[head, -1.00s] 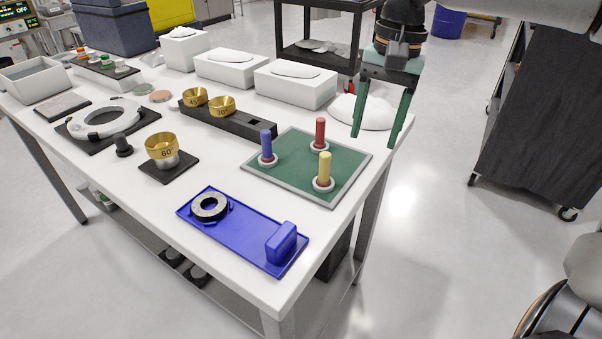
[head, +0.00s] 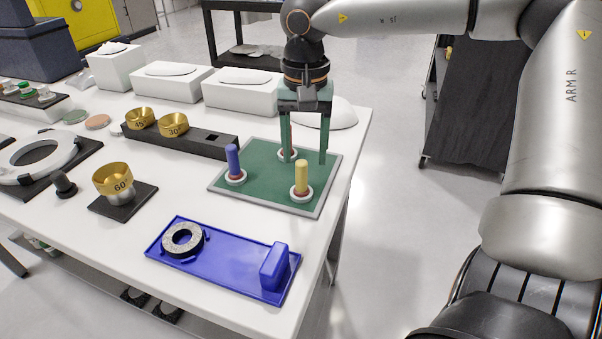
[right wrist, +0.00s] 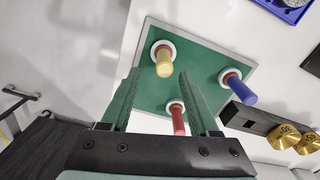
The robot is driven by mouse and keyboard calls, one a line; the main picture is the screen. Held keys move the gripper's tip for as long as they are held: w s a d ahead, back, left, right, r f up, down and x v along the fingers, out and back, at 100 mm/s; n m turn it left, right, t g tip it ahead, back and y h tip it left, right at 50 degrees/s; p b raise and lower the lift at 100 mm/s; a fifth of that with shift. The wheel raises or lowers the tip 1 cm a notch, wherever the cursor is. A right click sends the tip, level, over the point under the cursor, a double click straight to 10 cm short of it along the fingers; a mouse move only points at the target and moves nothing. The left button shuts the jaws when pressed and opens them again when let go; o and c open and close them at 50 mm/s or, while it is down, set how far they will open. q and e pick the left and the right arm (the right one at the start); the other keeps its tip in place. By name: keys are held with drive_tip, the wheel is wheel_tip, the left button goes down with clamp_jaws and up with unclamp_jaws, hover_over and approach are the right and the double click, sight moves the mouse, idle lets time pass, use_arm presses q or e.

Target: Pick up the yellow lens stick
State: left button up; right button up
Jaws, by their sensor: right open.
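The yellow lens stick (head: 301,176) stands upright in a white ring on the green board (head: 258,158), at its near right part. It also shows in the right wrist view (right wrist: 164,66), close to the line between my fingertips. My right gripper (head: 305,162) points down over the far part of the board, open and empty, behind the yellow stick. The blue stick (head: 232,160) stands at the left. My left gripper is out of view.
A blue tray (head: 222,262) with a dark ring lies in front of the board. A black block (head: 208,140) with brass cups is left of it. The table's right edge is close.

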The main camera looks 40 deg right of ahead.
sight(301, 175)
drive_tip(key=f, duration=0.3)
drive_tip(key=a+f, duration=0.1)
drive_tip(key=f, duration=0.1)
drive_tip(key=shift+f, duration=0.15)
clamp_jaws()
idle(0.4)
